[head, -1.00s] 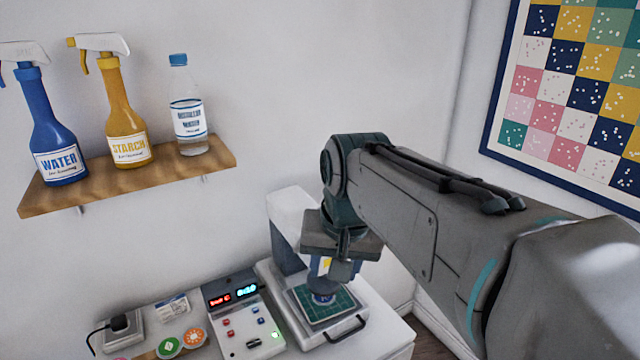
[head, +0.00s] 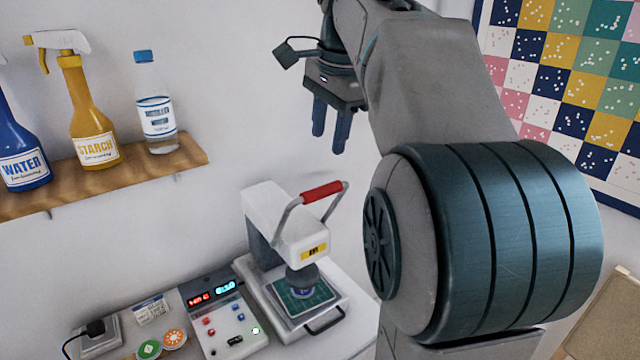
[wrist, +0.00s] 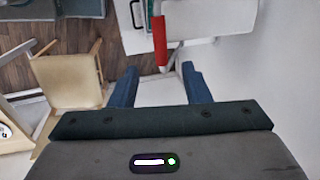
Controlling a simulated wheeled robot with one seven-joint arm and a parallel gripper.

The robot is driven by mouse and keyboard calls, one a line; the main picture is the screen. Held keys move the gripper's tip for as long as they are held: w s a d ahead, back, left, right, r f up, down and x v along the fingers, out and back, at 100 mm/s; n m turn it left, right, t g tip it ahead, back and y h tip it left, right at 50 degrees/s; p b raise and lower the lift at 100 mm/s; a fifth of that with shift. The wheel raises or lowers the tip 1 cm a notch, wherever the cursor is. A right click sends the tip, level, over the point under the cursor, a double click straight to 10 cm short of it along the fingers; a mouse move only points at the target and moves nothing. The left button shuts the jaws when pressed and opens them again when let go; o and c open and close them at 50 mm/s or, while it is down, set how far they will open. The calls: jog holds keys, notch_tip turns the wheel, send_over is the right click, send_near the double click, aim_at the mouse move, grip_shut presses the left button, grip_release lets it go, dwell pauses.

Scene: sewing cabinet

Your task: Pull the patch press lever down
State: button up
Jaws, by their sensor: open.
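The patch press (head: 285,228) is a white machine with a dark column, standing on the cabinet top at the lower middle of the head view. Its lever, with a red grip (head: 322,191) on grey side arms, stands raised above the press head. A patch lies on the green gridded mat (head: 304,296) under the press's round dark stamp. My gripper (head: 330,138) is open and empty, above the lever and apart from it, fingers pointing down. In the wrist view the red grip (wrist: 160,38) shows beyond my fingers (wrist: 157,82).
A control box (head: 222,318) with lit displays stands left of the press. A wooden shelf (head: 190,158) on the left wall holds a blue bottle, a yellow bottle (head: 90,115) and a clear bottle (head: 156,105). A patchwork quilt hangs at right. A chair (wrist: 70,80) shows in the wrist view.

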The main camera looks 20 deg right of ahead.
aim_at(320, 188)
jog(key=f, duration=0.3)
jog(key=w+f, duration=0.1)
jog(key=f, duration=0.3)
jog(key=w+f, duration=0.1)
jog(key=f, duration=0.3)
jog(key=shift+w+a+f, duration=0.1)
jog(key=shift+a+f, duration=0.15)
grip_shut()
